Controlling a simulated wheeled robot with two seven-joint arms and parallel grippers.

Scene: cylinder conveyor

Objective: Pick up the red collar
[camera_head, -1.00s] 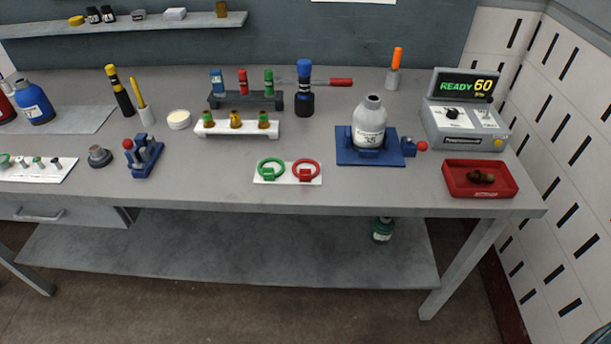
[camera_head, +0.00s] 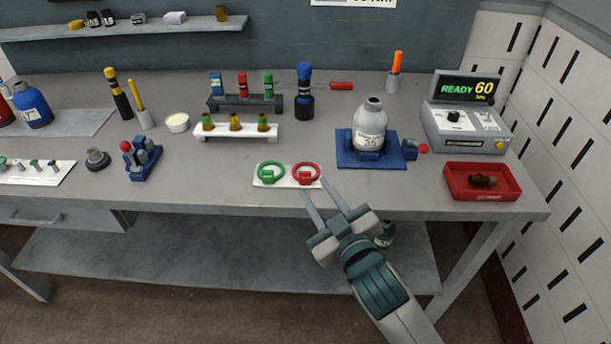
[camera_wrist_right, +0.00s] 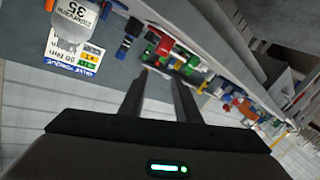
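The red collar (camera_head: 306,172) is a ring with a small block at its front. It sits on a white plate (camera_head: 288,182) near the table's front edge, to the right of a green collar (camera_head: 270,172). My right gripper (camera_head: 326,196) is open and empty, its two fingers pointing toward the plate from in front of the table edge. The fingers (camera_wrist_right: 160,95) also show spread apart in the right wrist view, with nothing between them. My left gripper is in neither view.
A grey bottle (camera_head: 370,125) stands on a blue base (camera_head: 346,160) right of the collars. A red tray (camera_head: 482,195) lies further right. A white rack (camera_head: 238,133) with several vials stands behind the collars. The table between the blue clamp (camera_head: 141,160) and the plate is clear.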

